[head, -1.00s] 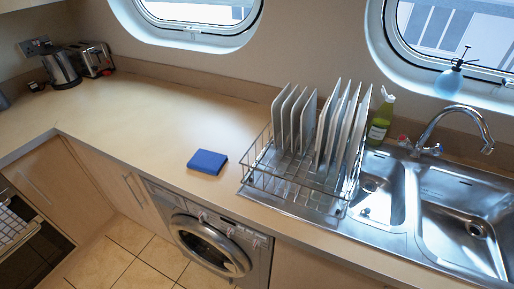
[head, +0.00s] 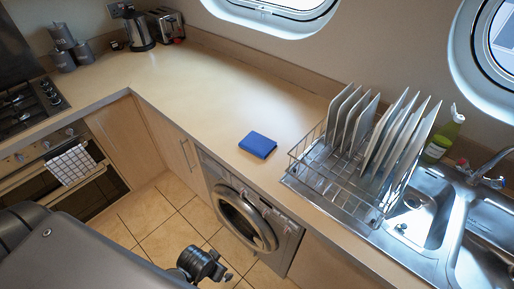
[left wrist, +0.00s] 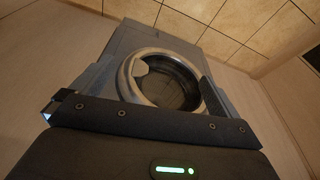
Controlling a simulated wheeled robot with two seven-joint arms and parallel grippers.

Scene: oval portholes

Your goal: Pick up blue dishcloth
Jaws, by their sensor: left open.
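The blue dishcloth (head: 257,145) lies folded flat on the beige worktop (head: 205,95), near its front edge and left of the dish rack. It does not show in the left wrist view. My left gripper (left wrist: 150,90) is open and empty in the left wrist view, its two fingers wide apart, with the washing machine (left wrist: 165,85) beyond them. In the head view my dark left arm comes in at the bottom left, below the worktop and away from the cloth. My right gripper is in neither view.
A wire dish rack (head: 330,190) with several upright plates stands right of the cloth, beside the steel sink (head: 425,215). A green bottle (head: 443,137) stands behind. The kettle (head: 138,32) and toaster (head: 165,25) are far left. The worktop left of the cloth is clear.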

